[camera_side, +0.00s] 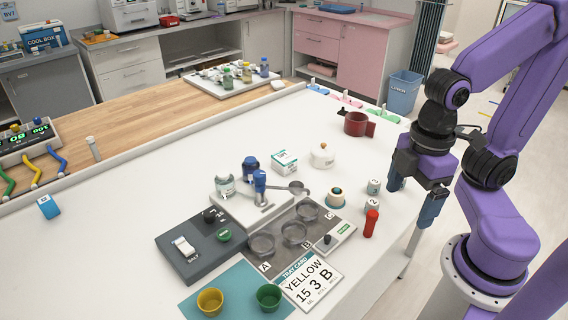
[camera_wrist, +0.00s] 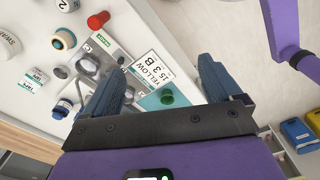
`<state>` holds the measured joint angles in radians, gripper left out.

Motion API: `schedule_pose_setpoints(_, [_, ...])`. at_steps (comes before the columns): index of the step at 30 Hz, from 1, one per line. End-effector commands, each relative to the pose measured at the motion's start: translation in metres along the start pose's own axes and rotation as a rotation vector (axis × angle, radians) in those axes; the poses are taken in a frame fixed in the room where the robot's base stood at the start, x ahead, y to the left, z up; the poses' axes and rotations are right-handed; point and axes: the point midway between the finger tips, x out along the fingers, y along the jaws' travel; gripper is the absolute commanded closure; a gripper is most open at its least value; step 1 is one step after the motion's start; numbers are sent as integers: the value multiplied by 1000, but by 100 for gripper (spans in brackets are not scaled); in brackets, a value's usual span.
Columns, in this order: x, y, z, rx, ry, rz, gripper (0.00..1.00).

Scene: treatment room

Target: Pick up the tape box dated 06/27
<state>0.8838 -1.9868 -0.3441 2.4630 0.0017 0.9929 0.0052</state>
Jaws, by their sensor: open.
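A white box with teal panels (camera_side: 284,162) stands on the white table, left of the lidded white jar. It looks like the tape box. It also shows at the left of the wrist view (camera_wrist: 33,79), where its top carries small print. I cannot read a date on it, nor tell whether it is one box or two side by side. My gripper (camera_side: 414,196) is open and empty, pointing down near the table's right edge, well to the right of the box. Both fingers show in the wrist view (camera_wrist: 158,78), apart with nothing held between them.
A grey tray (camera_side: 287,262), tray card (camera_side: 312,281) and yellow and green cups (camera_side: 210,301) lie in front. The table's left side is mostly clear.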

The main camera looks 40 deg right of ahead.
Motion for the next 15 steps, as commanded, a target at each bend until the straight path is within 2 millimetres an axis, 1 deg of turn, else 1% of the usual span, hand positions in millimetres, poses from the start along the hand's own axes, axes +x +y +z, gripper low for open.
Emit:
schedule_pose_setpoints(1, [-9,0,-1,0,8,0,8])
schedule_pose_setpoints(6, [-36,0,-2,-2,6,0,8])
schedule_pose_setpoints(11, [-29,12,-27,68,71,-9,8])
schedule_pose_setpoints(15, [-25,26,-50,129,140,-10,8])
